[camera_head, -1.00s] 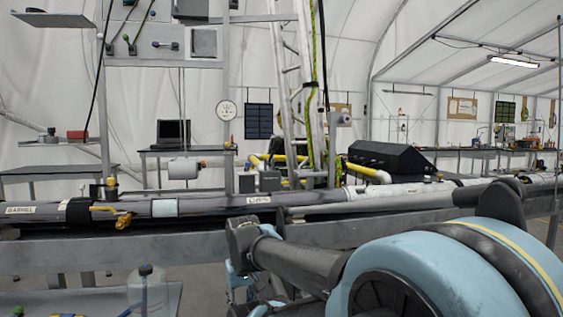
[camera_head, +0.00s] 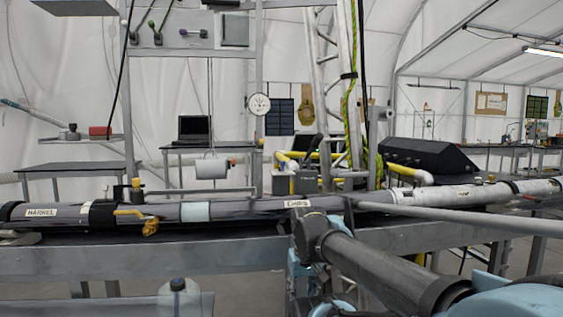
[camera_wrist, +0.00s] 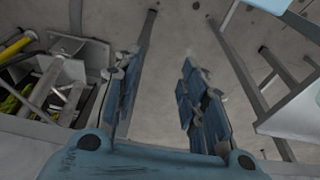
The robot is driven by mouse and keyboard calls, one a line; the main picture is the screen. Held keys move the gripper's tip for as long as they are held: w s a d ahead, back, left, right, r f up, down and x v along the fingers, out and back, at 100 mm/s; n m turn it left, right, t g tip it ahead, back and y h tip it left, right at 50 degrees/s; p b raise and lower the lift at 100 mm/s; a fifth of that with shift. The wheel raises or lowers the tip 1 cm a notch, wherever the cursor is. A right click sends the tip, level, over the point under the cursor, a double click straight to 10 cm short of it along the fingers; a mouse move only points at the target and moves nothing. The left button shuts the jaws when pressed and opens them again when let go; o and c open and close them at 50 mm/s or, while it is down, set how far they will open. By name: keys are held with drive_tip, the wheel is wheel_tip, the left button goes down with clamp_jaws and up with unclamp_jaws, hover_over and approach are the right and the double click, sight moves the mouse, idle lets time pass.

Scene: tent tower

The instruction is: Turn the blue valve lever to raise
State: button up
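In the head view, a grey panel (camera_head: 178,50) at the upper left carries several small levers. One lever with a bluish-purple knob (camera_head: 203,34) lies about level on it, and I take it to be the blue valve lever. A green-knobbed lever (camera_head: 151,25) is to its left. In the wrist view, my gripper (camera_wrist: 160,62) is open, with its two blue padded fingers apart and only floor between them. In the head view, my forearm hides most of the gripper, low at centre right and well away from the panel. The lever does not show in the wrist view.
A long grey pipe assembly (camera_head: 240,208) on a metal beam (camera_head: 150,260) spans the view in front of the panel. A ladder (camera_head: 327,80) and yellow pipes (camera_head: 405,168) stand behind it. A clear bottle (camera_head: 179,298) stands on a low shelf at the bottom.

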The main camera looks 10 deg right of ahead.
drive_tip(key=w+r+n+g, duration=0.1)
drive_tip(key=w+r+n, duration=0.1)
drive_tip(key=w+r, duration=1.2)
drive_tip(key=w+r+n, duration=0.1)
drive_tip(key=w+r, duration=0.8)
drive_tip(key=r, duration=1.1)
drive_tip(key=w+r+n+g, duration=0.1)
drive_tip(key=w+r+n, duration=0.1)
drive_tip(key=w+r, duration=1.25)
drive_tip(key=shift+h, duration=0.3)
drive_tip(key=s+f, duration=0.1)
drive_tip(key=f, duration=0.8)
drive_tip(key=s+f, duration=0.1)
drive_tip(key=f, duration=0.4)
drive_tip(key=shift+s+d, duration=0.25)
drive_tip(key=shift+s, duration=0.1)
drive_tip(key=shift+c, duration=0.4)
